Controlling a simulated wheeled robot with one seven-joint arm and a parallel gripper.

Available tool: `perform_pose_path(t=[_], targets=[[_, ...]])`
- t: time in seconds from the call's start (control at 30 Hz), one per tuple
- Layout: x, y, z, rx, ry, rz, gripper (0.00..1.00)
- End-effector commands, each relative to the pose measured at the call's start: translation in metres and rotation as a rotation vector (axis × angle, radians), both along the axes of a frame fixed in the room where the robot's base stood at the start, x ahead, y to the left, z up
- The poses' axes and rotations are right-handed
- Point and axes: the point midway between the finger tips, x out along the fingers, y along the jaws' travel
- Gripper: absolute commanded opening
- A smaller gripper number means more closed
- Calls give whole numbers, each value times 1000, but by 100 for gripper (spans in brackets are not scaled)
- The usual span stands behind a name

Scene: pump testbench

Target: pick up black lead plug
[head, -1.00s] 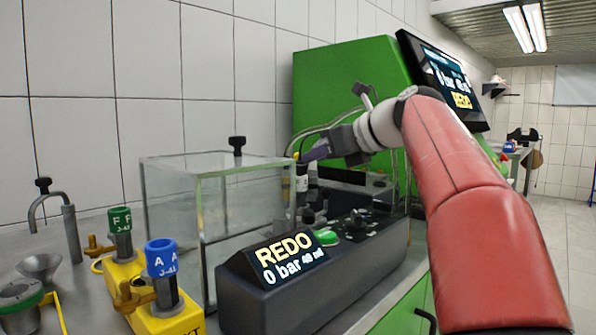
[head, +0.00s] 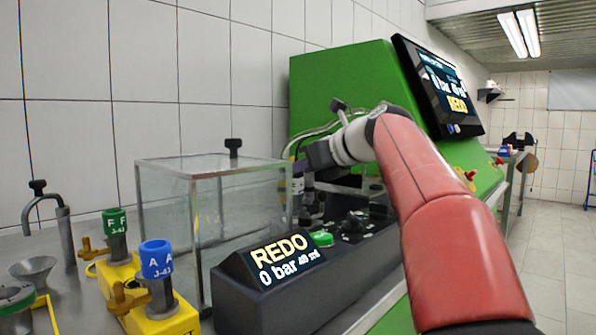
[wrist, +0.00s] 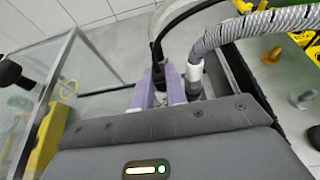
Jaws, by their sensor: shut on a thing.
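My gripper (wrist: 160,88) shows in the wrist view as two purple fingers shut on the black lead plug (wrist: 158,72). The plug is mostly hidden between them, and a black lead rises from it in an arc. A grey ribbed hose with a white collar stands close to the right of the fingers. In the head view my gripper (head: 299,168) is behind the glass box's right edge, beside the green cabinet. The plug is too small and covered to make out there. I cannot tell whether it is still seated in a socket.
A glass box (head: 190,173) with a black knob stands left of my gripper. A black control console (head: 290,290) reading REDO, 0 bar, is in front. The green cabinet (head: 345,85) with a tilted screen (head: 445,85) is behind. Yellow fixtures (head: 165,318) stand at lower left.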

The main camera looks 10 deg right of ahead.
Motion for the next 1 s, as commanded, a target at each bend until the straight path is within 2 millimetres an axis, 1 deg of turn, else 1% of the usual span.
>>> perform_pose_path(t=[0.13,0.27,0.37,0.47,0.53,0.7,1.0], targets=[[0,0,5,-1,-2,-1,0],[0,0,17,-1,-3,0,0],[0,0,33,-3,-3,1,0],[1,0,56,-2,-4,1,0],[2,0,59,-1,-3,1,0],[1,0,77,-2,-3,-1,0],[2,0,94,1,-2,2,0]])
